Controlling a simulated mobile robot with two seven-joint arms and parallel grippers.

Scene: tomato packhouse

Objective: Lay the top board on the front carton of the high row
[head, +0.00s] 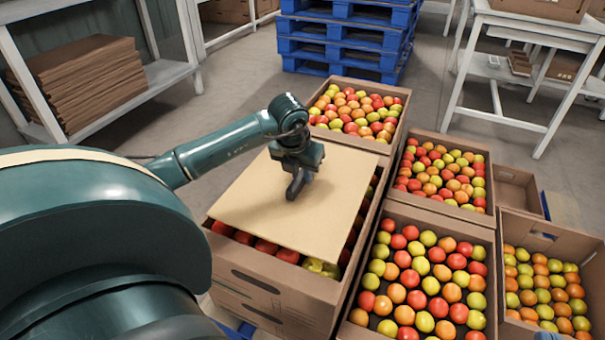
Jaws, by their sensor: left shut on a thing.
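A thin tan board (245,205) lies flat over the front carton (285,300) of the high row at the left of the stack. My left gripper (293,190) is shut on the board near its middle, from above. The board covers most of the carton's opening. Red and yellow-green tomatoes show along the near edge and the right side. I cannot tell whether the board touches the carton's rim or hovers just above it. Behind it, the back carton (398,136) of the high row is open and full of tomatoes. My right gripper is not in view.
Open cartons of tomatoes stand lower at the right, including the near one (488,238) and the far right one (590,262). Blue pallets (345,45) are stacked behind. A shelf (165,75) with stacked boards (85,80) is at the left; a white table (540,22) is at upper right.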

